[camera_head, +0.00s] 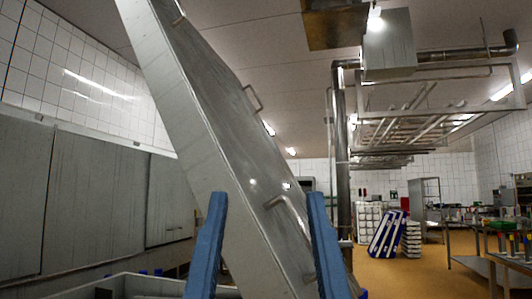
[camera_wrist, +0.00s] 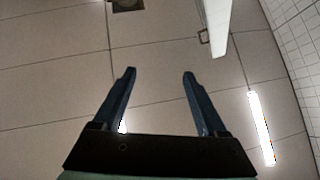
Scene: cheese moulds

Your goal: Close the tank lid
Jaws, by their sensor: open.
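The tank lid (camera_head: 225,110) is a large grey metal panel standing raised and steeply tilted in the head view, with several bar handles on its face. Its pale edge and one handle also show at the top of the wrist view (camera_wrist: 217,25). Part of the tank rim (camera_head: 150,284) shows at the bottom left. My gripper (camera_head: 267,197) points up, its two blue fingers spread, in front of the lid's lower part. In the wrist view my gripper (camera_wrist: 160,74) is open with nothing between its fingers. I cannot tell whether a finger touches the lid.
A vertical metal pipe (camera_head: 341,150) stands behind the lid to the right. Blue and white stacked items (camera_head: 388,235) stand farther back. Metal tables (camera_head: 490,262) are at the right. The orange floor (camera_head: 415,275) between is clear. Grey wall panels (camera_head: 90,200) line the left.

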